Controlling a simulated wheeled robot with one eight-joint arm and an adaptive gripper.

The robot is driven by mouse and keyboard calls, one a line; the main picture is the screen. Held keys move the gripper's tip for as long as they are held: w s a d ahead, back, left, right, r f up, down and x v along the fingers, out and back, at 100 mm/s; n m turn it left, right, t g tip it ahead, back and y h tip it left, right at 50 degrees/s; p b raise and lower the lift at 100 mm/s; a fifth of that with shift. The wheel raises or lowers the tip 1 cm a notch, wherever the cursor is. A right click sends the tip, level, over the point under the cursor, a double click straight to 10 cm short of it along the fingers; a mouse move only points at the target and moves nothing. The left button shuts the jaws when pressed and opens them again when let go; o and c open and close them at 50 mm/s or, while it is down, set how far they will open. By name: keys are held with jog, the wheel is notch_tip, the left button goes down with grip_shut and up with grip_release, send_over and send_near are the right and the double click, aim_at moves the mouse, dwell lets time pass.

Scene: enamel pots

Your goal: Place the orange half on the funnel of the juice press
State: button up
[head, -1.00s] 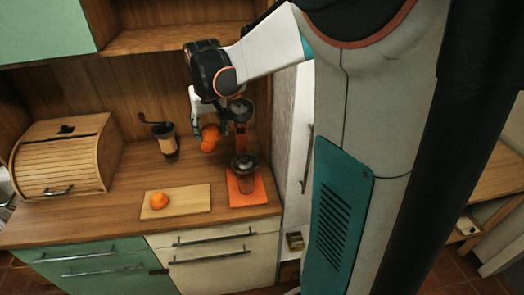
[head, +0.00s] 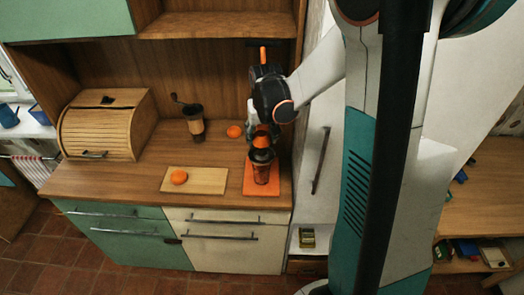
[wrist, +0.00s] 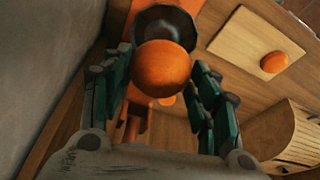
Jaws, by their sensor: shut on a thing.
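The orange half (head: 262,140) is held in my gripper (head: 264,128), above the juice press. In the wrist view the orange half (wrist: 161,68) sits between the two green fingers, which are closed on it. The juice press (head: 250,180) has an orange base and stands at the right of the counter. Its dark funnel (head: 262,156) is just below the orange half. In the wrist view the funnel (wrist: 165,20) shows as a dark bowl partly behind the orange half. I cannot tell whether the two touch.
A cutting board (head: 208,181) with an orange piece (head: 179,177) lies left of the press. Another orange (head: 234,131) lies behind, near a coffee grinder (head: 196,125). A wooden bread box (head: 105,125) stands at the left. A tall cabinet borders the right side.

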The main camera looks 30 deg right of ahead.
aim_at(262, 156)
jog(key=shift+f+b, duration=0.45)
jog(key=shift+f, duration=2.6)
jog(key=shift+f, duration=0.15)
jog(key=o, duration=1.1)
jog(key=p+v, duration=0.2)
jog(key=v, duration=1)
